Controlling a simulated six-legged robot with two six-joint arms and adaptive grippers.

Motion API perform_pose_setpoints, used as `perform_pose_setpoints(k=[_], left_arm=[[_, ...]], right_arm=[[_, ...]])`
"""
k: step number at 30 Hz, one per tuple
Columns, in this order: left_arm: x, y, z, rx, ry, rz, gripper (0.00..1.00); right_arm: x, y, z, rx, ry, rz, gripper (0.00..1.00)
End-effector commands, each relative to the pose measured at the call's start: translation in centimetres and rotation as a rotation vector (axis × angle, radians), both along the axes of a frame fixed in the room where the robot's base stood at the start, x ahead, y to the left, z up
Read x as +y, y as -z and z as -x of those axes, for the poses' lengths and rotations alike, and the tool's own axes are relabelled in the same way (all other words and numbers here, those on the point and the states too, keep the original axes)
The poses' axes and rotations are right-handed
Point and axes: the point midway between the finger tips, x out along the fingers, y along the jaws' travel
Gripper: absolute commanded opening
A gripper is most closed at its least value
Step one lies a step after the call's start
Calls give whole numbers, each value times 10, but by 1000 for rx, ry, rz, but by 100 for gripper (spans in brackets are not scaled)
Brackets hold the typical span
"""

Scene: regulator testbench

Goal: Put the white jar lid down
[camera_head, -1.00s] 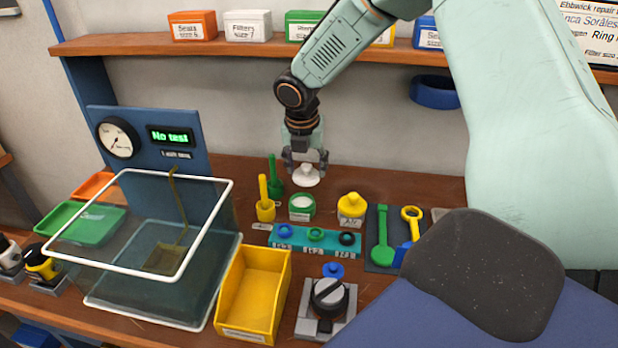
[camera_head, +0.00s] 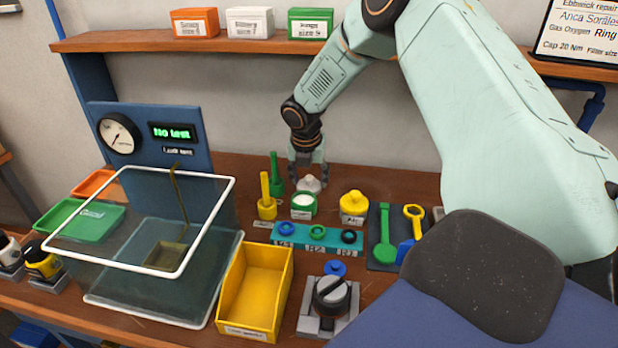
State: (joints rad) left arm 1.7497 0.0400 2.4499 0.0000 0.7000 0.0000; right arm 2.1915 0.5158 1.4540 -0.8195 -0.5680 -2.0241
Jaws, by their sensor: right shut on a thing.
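The white jar lid (camera_head: 310,184) is in my right gripper (camera_head: 307,180), low at the back of the bench, just behind the green jar (camera_head: 303,206) with white contents. The fingers point down and are shut on the lid's top. I cannot tell whether the lid's underside touches the wood. The jar partly hides the space in front of the lid. My left gripper does not show.
Green (camera_head: 275,176) and yellow (camera_head: 266,198) upright-handled tools stand left of the lid. A yellow-lidded jar (camera_head: 354,206) stands to the right. A teal ring holder (camera_head: 318,239) lies in front. Bare wood (camera_head: 390,182) shows at the back right.

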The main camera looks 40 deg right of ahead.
Motion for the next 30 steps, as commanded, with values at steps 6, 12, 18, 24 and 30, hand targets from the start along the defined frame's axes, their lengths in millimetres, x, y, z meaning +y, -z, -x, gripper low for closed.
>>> perform_pose_setpoints(k=[6, 12, 18, 24, 30], left_arm=[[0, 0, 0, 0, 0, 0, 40], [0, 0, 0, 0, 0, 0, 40], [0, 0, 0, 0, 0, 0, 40], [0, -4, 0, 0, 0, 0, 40], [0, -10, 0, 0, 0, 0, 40]], right_arm=[[0, 0, 0, -1, 0, -1, 74], [0, 0, 0, -1, 0, -1, 81], [0, -1, 0, -1, 0, -1, 81], [4, -21, 2, -5, 1, -3, 81], [13, -62, 9, -5, 0, -2, 81]])
